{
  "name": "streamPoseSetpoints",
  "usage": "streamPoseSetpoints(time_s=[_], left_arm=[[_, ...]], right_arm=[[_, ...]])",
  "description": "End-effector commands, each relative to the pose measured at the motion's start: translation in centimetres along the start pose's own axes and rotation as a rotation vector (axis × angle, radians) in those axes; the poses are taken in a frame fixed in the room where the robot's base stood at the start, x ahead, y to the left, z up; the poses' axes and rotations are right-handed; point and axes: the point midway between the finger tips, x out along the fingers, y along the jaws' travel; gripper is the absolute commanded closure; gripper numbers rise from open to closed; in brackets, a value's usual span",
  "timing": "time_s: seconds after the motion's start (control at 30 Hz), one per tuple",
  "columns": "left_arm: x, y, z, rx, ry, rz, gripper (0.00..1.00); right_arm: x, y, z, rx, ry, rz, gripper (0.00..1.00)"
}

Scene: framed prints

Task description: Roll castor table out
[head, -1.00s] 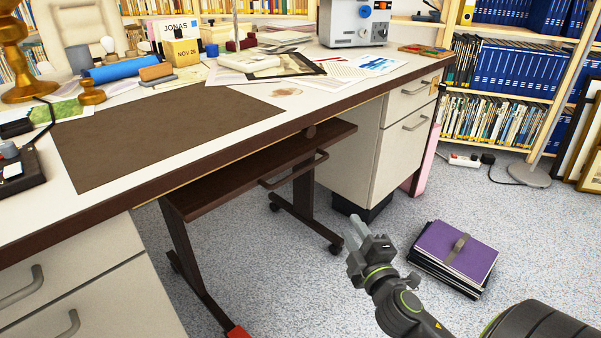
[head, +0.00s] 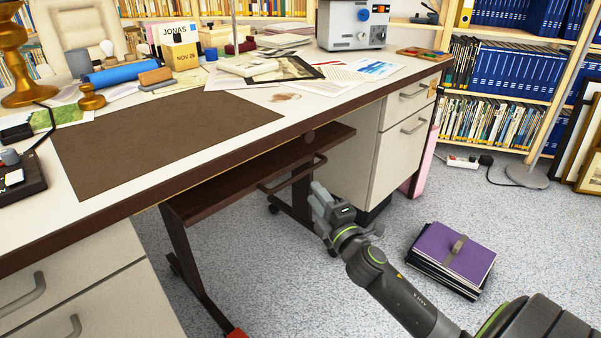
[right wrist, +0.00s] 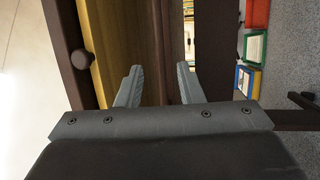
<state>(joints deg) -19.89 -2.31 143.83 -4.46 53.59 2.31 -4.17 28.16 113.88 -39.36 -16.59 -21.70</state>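The castor table (head: 222,192) is a low dark-brown table on castors, mostly under the desk. Its front edge carries a dark bar handle (head: 293,178). Its legs stand on the carpet, and the back of its top is hidden by the desk. My right gripper (head: 317,192) is just in front of the handle's right end, fingers pointing toward the table. In the right wrist view the two fingers of the right gripper (right wrist: 158,84) are apart, with dark-brown wood beyond them. I cannot tell whether they touch the handle. My left gripper is not in view.
The desk (head: 205,170) overhangs the table, with a white drawer pedestal (head: 400,150) at right and drawers (head: 90,285) at left. A purple-topped stack of folders (head: 455,255) lies on the carpet to the right. The carpet before the table looks mostly clear.

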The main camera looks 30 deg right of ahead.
Motion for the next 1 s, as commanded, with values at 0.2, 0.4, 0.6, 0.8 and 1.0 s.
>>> streamPoseSetpoints(time_s=[0.2,0.4,0.6,0.8,1.0], left_arm=[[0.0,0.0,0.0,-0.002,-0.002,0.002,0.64],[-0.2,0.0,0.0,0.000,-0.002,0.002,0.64],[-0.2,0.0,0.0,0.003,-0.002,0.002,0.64],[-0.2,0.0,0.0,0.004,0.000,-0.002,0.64],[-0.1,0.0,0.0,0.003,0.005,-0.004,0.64]], right_arm=[[4.3,0.0,0.0,0.001,0.000,0.002,0.66],[7.1,-0.1,0.0,0.000,0.001,0.001,0.66],[8.4,0.0,0.0,0.000,0.000,0.000,0.66],[8.5,0.0,0.0,0.000,0.000,-0.001,0.66],[8.5,0.0,0.0,0.000,0.000,-0.001,0.79]])
